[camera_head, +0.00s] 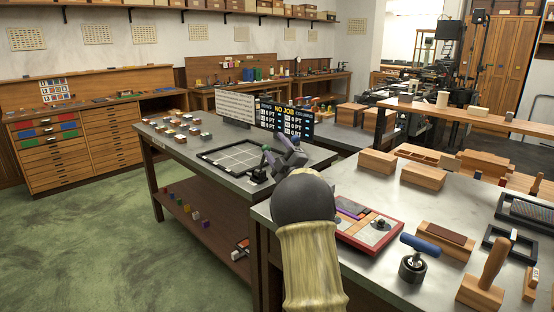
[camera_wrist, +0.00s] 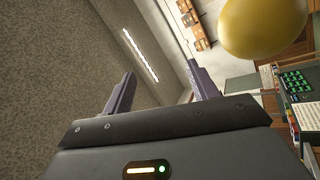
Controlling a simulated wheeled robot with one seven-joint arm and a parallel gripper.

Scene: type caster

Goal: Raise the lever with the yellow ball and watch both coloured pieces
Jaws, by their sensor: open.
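A large yellow ball (camera_wrist: 262,25) fills the upper right of the wrist view, cut off by the top edge. My gripper (camera_wrist: 163,88) is open, its two purple-grey fingers apart with nothing between them. The ball shows to the right of the right finger, outside the gap; I cannot tell how far off it is. The lever's arm is not seen, and I cannot make out the ball in the head view. I cannot tell whether these are the task's coloured pieces.
A black frame (camera_head: 207,157) and small blocks lie on the left table, with a lit board (camera_head: 285,117) behind. Green floor (camera_head: 90,235) is clear at left.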

